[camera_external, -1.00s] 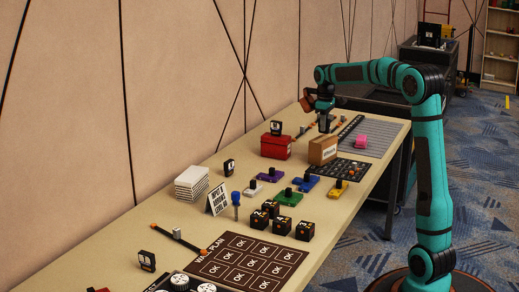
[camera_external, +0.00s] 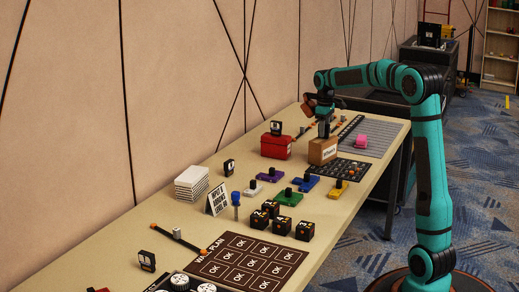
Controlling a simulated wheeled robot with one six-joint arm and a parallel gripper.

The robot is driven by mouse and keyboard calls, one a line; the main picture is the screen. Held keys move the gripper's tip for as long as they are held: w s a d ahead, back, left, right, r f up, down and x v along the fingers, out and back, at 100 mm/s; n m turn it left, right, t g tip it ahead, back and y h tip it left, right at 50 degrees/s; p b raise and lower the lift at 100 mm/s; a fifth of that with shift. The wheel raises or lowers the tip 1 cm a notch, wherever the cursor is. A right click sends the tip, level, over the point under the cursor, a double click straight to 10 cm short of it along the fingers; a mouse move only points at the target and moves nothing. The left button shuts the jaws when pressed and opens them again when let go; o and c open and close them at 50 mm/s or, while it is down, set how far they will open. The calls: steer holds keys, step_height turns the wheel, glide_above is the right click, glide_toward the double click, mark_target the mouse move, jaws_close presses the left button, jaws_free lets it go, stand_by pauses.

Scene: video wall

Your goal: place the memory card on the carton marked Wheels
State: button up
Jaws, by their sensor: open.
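The brown carton (camera_external: 318,156) stands upright toward the far part of the table, with a small white label on its front that is too small to read surely. My gripper (camera_external: 324,134) points down at the carton's top, its fingers over or touching it. Its jaws are open, but the gap between them is too small to make out. I cannot surely identify the memory card. Small black pieces with white faces sit on the red box (camera_external: 275,148), beside the white stack (camera_external: 229,166) and at the near left (camera_external: 147,261); any of them may be a card.
Coloured knobbed blocks, black cubes (camera_external: 305,231), a sign (camera_external: 217,199) and a dark chart (camera_external: 247,262) fill the nearer table.

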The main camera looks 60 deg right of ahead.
step_height(320, 180, up, 12)
stand_by(0.5)
steer(key=shift+r, duration=0.1)
steer(key=s+a+r+t+h, duration=0.1)
steer(key=s+a+r+t, duration=0.2)
steer(key=a, duration=0.6)
steer(key=s+a+r+t+h, duration=0.1)
steer(key=s+a+r+t, duration=0.15)
steer(key=a, duration=0.55)
steer(key=s+a+r+t+h, duration=0.1)
steer(key=s+a+r+t, duration=0.25)
steer(key=a, duration=0.55)
steer(key=s+a+r+t+y, duration=0.1)
steer(key=s+a+t+y, duration=0.2)
steer(key=s+a+t, duration=0.5)
steer(key=s+a, duration=0.6)
steer(key=s, duration=0.3)
steer(key=shift+a+r, duration=0.25)
steer(key=shift+r, duration=0.15)
